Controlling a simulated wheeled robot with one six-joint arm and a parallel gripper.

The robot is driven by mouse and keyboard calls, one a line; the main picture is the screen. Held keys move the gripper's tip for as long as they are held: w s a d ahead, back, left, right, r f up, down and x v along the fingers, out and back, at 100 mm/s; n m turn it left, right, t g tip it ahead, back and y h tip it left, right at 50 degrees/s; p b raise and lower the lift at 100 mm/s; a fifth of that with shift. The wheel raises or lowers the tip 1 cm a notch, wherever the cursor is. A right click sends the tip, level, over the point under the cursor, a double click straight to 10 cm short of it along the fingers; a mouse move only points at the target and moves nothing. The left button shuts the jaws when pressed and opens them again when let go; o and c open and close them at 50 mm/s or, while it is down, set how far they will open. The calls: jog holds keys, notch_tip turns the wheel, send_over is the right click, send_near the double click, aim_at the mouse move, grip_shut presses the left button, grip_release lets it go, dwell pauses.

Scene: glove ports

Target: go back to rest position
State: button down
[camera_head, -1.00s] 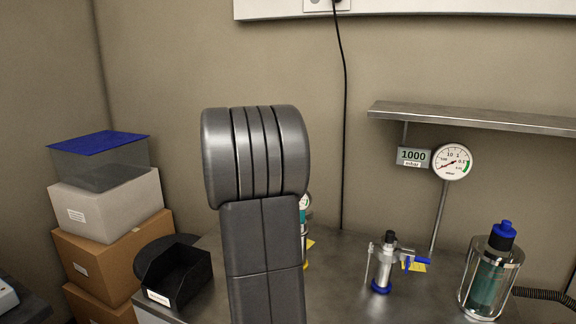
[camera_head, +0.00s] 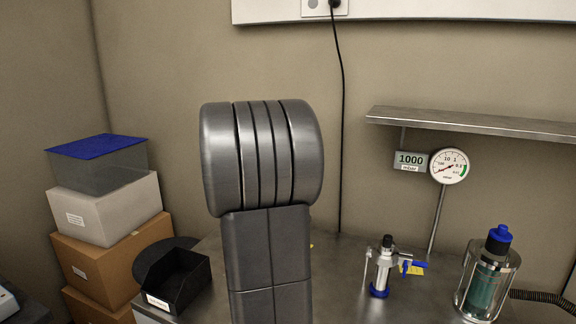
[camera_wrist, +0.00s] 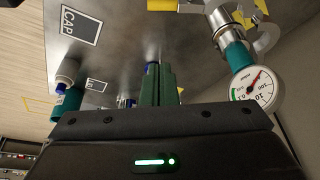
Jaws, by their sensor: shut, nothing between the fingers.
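My gripper (camera_wrist: 160,86) shows in the wrist view, with its dark green fingers together and nothing seen between them. Its dark housing (camera_wrist: 150,140) with a lit green bar fills the bottom of that view. A grey metal bench top (camera_wrist: 125,45) lies beyond the fingers. In the head view my grey arm stands upright in the middle, and my gripper is out of sight. The arm hides part of the bench (camera_head: 340,270) and wall.
The wrist view shows a dial gauge (camera_wrist: 256,87) on a teal and metal fitting close to the right of my gripper. A blue-capped glass vessel (camera_head: 487,275), a valve piece (camera_head: 383,268), a black bin (camera_head: 172,280) and stacked boxes (camera_head: 105,205) stand around. A metal shelf (camera_head: 470,121) juts from the wall.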

notch_tip(320, 180, down, 9)
jog(key=b, duration=0.1)
jog(key=w+d+n+t+y+p, duration=0.2)
jog(key=w+d+n+p, duration=0.7)
jog(key=d+n+p, duration=0.1)
jog(key=shift+d+f+n+t+p, duration=0.2)
jog(key=shift+d+n+t+p, duration=0.25)
jog(key=shift+p, duration=0.95)
jog(key=shift+w, duration=0.1)
jog(key=shift+r, duration=0.1)
